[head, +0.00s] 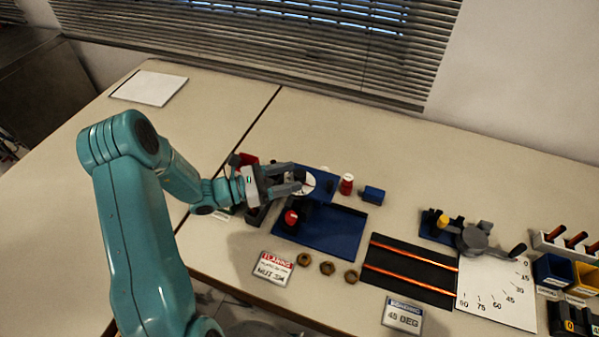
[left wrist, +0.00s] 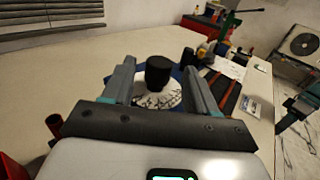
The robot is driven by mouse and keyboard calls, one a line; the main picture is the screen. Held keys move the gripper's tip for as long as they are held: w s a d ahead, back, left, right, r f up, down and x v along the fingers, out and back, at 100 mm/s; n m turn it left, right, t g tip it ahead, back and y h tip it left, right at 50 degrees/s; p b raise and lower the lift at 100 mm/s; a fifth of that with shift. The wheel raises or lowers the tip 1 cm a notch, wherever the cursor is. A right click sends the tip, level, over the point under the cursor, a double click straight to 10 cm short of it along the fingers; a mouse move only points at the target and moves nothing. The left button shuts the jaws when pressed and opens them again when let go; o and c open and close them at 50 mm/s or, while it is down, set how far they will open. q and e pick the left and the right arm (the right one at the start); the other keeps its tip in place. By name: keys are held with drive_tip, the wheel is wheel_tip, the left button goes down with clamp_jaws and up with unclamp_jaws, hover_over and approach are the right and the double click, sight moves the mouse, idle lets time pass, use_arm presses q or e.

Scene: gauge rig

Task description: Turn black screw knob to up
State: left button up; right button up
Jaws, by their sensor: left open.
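A black screw knob (left wrist: 158,72) stands upright on a white round dial (left wrist: 160,97) with dark marks, in the left wrist view. In the head view the dial (head: 309,184) sits on a blue plate behind my left gripper (head: 299,180), and the knob is hard to make out there. My left gripper is open, with one finger on each side of the knob. In the left wrist view the left gripper (left wrist: 161,88) shows gaps between both fingers and the knob, with nothing held. I cannot tell which way the knob points. My right gripper is not in view.
A blue tray (head: 333,232) with a red-topped black part (head: 291,217) lies just in front. A red-and-white bottle (head: 346,184) and a blue block (head: 373,195) stand to the right. Several brass nuts (head: 327,268) and a sign (head: 272,268) lie nearer.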

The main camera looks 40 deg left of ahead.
sight(300, 173)
use_arm(q)
drive_tip(key=x, duration=0.3)
drive_tip(key=shift+w+d, duration=0.15)
drive_tip(key=shift+d, duration=0.05)
drive_tip(key=shift+w, duration=0.1)
drive_tip(key=c, duration=0.9)
drive_tip(key=shift+n+t+y+b, duration=0.35)
drive_tip(key=shift+n+t+y, duration=0.4)
drive_tip(key=shift+y, duration=0.25)
drive_tip(key=shift+c, duration=0.2)
drive_tip(key=o, duration=0.8)
drive_tip(key=shift+c, duration=0.2)
drive_tip(key=shift+o, duration=0.9)
